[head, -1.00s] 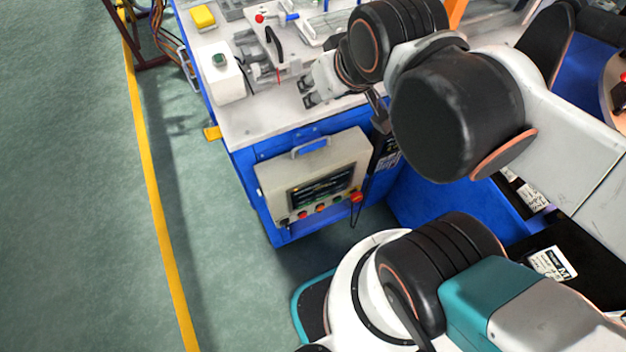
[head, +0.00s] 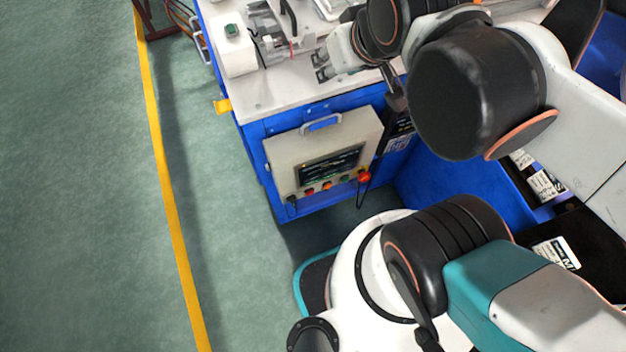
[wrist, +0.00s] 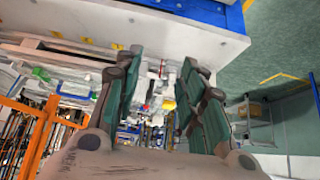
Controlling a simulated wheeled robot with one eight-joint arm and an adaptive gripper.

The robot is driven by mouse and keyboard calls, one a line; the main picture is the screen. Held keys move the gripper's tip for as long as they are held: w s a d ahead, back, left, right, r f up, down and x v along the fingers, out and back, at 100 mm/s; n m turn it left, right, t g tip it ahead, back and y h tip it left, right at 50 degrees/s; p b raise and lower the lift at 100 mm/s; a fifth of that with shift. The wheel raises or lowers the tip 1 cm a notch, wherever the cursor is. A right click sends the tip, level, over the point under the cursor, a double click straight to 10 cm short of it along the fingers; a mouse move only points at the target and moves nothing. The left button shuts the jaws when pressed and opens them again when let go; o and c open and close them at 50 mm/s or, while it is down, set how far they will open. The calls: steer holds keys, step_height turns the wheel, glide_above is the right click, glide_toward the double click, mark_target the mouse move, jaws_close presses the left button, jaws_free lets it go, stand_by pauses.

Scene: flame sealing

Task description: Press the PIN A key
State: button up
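A beige control panel (head: 283,157) with a handle on top hangs on the front of the blue bench. It carries a dark lit screen (head: 331,166) and a row of several coloured buttons (head: 327,185) beneath it, including a red knob (head: 364,175) at the right end. The lettering is too small to read, so I cannot pick out the PIN A key. My gripper (head: 320,66) is above the white bench top, up from the panel and apart from it. In the wrist view my gripper (wrist: 160,66) has its two fingers apart with nothing between them.
The white bench top (head: 270,96) holds a white box with a green button (head: 234,50) and a grey fixture (head: 272,42). The green floor (head: 80,200) at left is clear.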

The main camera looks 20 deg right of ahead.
steer(key=shift+c, duration=0.2)
jaws_close()
stand_by(1.1)
